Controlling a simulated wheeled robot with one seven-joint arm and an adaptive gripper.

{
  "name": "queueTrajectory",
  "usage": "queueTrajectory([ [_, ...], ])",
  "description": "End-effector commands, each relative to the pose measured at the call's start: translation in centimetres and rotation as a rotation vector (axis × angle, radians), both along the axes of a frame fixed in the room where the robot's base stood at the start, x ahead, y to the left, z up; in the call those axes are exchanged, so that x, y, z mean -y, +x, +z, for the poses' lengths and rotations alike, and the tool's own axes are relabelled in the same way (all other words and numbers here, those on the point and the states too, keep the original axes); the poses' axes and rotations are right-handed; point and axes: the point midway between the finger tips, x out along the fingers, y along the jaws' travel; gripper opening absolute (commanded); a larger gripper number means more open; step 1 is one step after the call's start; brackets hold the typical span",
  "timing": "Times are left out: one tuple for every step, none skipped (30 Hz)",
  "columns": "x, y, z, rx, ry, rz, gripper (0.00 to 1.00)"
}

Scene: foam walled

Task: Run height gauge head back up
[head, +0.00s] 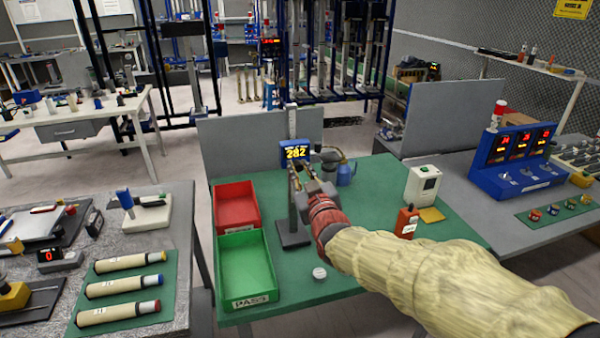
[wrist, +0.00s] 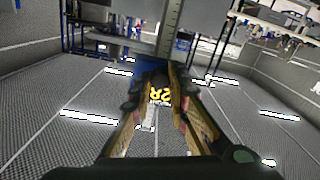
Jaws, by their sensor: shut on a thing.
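The height gauge stands on the green bench mat, with an upright pale scale column (head: 292,122) and a dark base (head: 293,236). Its blue head (head: 296,145) sits high on the column, and its yellow display reads 282. My gripper (head: 300,174) reaches up from the front right and is shut on the head's lower part, which its fingers partly hide. In the wrist view the fingers (wrist: 163,82) flank the head, whose yellow digits (wrist: 160,95) show between them. The scale (wrist: 171,32) rises beyond.
A red bin (head: 236,204) and a green PASS bin (head: 245,268) stand left of the gauge. A blue jug (head: 346,174), white box (head: 421,186) and red bottle (head: 407,221) stand right. A grey panel (head: 240,145) backs the bench. A small round part (head: 319,273) lies in front.

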Motion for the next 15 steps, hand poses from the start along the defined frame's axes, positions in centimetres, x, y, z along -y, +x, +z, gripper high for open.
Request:
queueTrajectory([
  [0.0, 0.0, 2.4, 0.017, 0.005, 0.001, 0.0],
  [0.0, 0.1, 3.1, 0.016, 0.006, 0.001, 0.0],
  [0.0, 0.1, 4.1, 0.019, 0.006, 0.0, 0.0],
  [0.0, 0.1, 4.7, 0.019, 0.006, 0.0, 0.0],
  [0.0, 0.1, 5.1, 0.019, 0.006, 0.0, 0.0],
  [0.0, 0.1, 5.6, 0.019, 0.006, 0.0, 0.0],
  [0.0, 0.1, 5.9, 0.018, 0.006, 0.0, 0.0],
  [0.0, 0.0, 6.1, 0.016, 0.006, 0.001, 0.0],
  [0.0, 0.1, 6.3, 0.016, 0.006, 0.0, 0.0],
  [0.0, 0.1, 6.3, 0.016, 0.005, 0.0, 0.0],
  [0.0, 0.1, 6.3, 0.016, 0.005, 0.0, 0.0],
  [0.0, 0.1, 6.3, 0.016, 0.005, 0.0, 0.0],
  [0.0, 0.1, 6.3, 0.016, 0.005, 0.0, 0.0],
  [0.0, 0.1, 6.3, 0.017, 0.005, 0.001, 0.0],
  [0.0, 0.1, 6.3, 0.017, 0.005, 0.001, 0.0],
])
